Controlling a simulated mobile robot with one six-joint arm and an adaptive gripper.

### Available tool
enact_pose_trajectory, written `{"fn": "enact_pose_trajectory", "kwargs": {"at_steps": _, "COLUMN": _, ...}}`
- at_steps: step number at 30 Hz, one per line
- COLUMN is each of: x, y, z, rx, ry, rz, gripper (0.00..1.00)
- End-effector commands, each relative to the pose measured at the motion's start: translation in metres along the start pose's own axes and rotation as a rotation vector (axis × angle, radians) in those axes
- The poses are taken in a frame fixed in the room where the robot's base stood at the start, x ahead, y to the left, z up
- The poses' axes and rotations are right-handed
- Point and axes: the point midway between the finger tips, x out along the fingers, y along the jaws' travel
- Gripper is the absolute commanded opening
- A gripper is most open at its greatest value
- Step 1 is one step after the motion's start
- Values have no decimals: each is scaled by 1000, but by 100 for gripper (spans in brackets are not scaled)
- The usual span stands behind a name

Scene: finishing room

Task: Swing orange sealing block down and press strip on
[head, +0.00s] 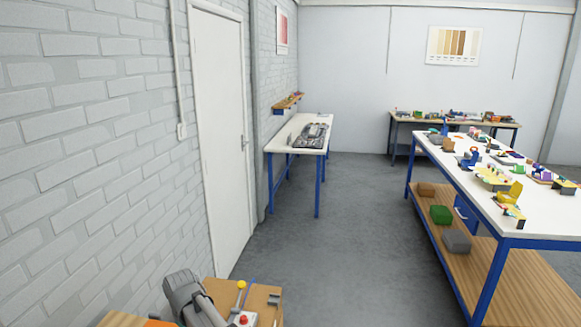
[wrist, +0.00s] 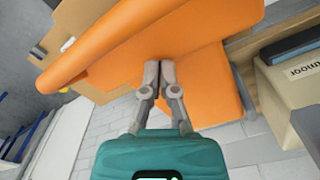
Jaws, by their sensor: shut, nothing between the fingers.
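The orange sealing block (wrist: 205,85) fills the upper middle of the wrist view, with a long rounded edge running toward the left. My gripper (wrist: 158,64) has its two grey fingers together and empty. The fingertips lie over the orange surface in the picture; I cannot tell whether they touch it. In the head view only a small orange patch (head: 160,323) shows at the bottom edge, beside my grey arm. My fingers are hidden there. I cannot make out the strip in either view.
A wooden fixture (head: 262,300) with a yellow ball knob (head: 241,285) and a red button (head: 243,320) stands at the bottom of the head view. A beige box (wrist: 288,98) is right of the block. A cluttered bench (head: 480,185) stands at right; open floor lies between.

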Motion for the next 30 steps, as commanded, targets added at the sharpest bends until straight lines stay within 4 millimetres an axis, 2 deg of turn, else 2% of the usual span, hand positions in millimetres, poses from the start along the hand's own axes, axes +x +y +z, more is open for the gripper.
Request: {"fn": "enact_pose_trajectory", "kwargs": {"at_steps": 30, "x": 11, "y": 0, "z": 0, "rx": 0, "ry": 0, "rz": 0, "gripper": 0}}
